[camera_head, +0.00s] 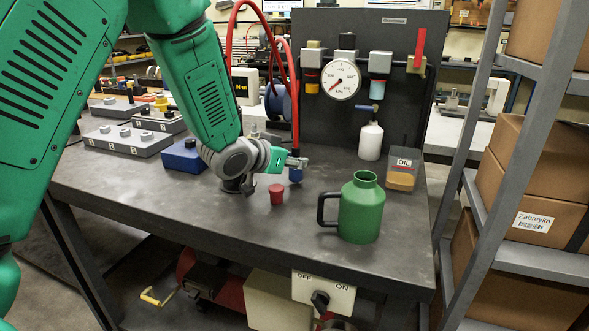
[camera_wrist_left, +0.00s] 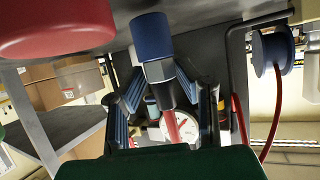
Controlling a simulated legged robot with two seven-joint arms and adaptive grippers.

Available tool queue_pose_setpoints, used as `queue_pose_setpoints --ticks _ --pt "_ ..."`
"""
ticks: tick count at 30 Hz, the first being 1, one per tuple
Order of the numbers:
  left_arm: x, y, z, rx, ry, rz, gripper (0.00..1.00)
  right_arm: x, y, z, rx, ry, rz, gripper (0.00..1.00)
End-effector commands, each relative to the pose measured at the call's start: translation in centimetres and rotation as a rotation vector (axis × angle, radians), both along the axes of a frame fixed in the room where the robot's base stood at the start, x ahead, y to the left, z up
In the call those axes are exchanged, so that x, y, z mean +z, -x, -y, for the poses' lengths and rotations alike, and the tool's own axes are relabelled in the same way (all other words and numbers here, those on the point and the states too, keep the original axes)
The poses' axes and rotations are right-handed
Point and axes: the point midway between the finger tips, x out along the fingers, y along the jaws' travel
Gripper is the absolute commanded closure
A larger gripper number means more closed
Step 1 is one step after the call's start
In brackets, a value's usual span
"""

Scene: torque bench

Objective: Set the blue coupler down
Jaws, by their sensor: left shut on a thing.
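The blue coupler (camera_head: 295,175) hangs at the end of the red hose, over the middle of the bench (camera_head: 340,262). My left gripper (camera_head: 292,162) is shut around the coupler's dark body, and the blue end points down toward the bench top. In the left wrist view, the blue end of the coupler (camera_wrist_left: 152,36) sticks out past the fingers of my left gripper (camera_wrist_left: 165,92), close to the grey surface. I cannot tell whether it touches. My right gripper is not in view.
A red knob (camera_head: 276,194) stands just in front of the coupler. The front bench area is clear.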

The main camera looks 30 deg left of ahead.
Motion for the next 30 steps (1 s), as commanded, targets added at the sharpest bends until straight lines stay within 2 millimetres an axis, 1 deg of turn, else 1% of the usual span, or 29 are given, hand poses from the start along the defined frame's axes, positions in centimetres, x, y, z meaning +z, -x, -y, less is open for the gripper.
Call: queue_pose_setpoints --ticks 1,3,10,14,15,16,27,30 --pt "-0.96 -0.01 0.14 -0.002 -0.002 -0.001 1.0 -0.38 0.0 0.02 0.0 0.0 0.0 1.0" --pt "-1.4 -0.04 0.34 -0.002 -0.004 0.0 1.0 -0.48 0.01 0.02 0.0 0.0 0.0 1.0" --pt "-1.31 -0.04 0.4 -0.002 -0.004 0.0 1.0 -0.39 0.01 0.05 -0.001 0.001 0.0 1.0" --pt "-1.81 -0.04 0.08 -0.001 0.0 0.001 1.0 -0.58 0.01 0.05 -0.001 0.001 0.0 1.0" --pt "-1.77 -0.02 0.05 -0.001 0.0 0.0 0.58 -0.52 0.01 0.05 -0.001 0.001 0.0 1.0" --pt "-1.78 -0.02 -0.01 -0.002 0.001 0.0 0.51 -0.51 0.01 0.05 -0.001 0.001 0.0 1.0" --pt "-1.68 -0.04 0.18 -0.002 -0.001 0.0 0.51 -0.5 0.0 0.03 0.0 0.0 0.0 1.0" --pt "-1.25 -0.04 0.33 -0.002 -0.004 0.0 0.51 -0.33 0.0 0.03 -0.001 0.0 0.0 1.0"
